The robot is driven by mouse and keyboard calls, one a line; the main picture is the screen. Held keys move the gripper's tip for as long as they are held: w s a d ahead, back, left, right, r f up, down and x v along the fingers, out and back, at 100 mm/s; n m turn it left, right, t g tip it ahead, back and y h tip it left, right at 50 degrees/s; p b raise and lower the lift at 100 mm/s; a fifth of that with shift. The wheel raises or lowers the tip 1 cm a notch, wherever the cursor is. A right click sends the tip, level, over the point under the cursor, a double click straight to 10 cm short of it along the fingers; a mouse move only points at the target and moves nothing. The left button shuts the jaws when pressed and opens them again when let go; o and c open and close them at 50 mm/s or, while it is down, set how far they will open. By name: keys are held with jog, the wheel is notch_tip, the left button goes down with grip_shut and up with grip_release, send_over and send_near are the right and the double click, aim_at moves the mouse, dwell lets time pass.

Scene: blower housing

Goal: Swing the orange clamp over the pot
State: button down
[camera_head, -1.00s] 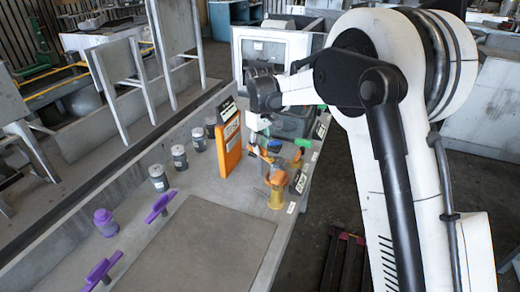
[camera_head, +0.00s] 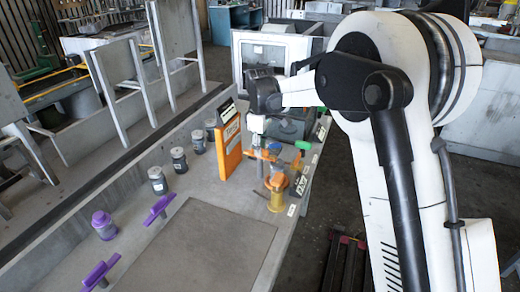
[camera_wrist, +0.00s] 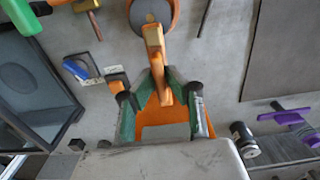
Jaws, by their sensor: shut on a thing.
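The orange clamp (camera_wrist: 155,62) is a long bar between my gripper's green fingers in the wrist view. My gripper (camera_wrist: 164,92) is shut on it. The far end of the bar reaches the near rim of the pot in that view; I cannot tell the height between them. The pot (camera_wrist: 174,12) is round and orange with a dark grey top, cut off by the upper edge. In the head view the pot (camera_head: 277,202) stands near the bench's right edge, and the clamp (camera_head: 262,154) shows as an orange strip above and behind it, partly hidden by my gripper (camera_head: 262,146).
An orange panel (camera_head: 229,148) stands upright left of my gripper. Several grey canisters (camera_head: 158,180) and purple-handled tools (camera_head: 160,208) line the left. A green-headed hammer (camera_head: 302,145) lies to the right. A flat mat (camera_head: 205,250) covers the front of the bench.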

jog(key=c, duration=1.8)
grip_release()
jog(key=shift+r, duration=0.15)
notch_tip(320, 180, up, 12)
jog(key=shift+f, duration=0.1)
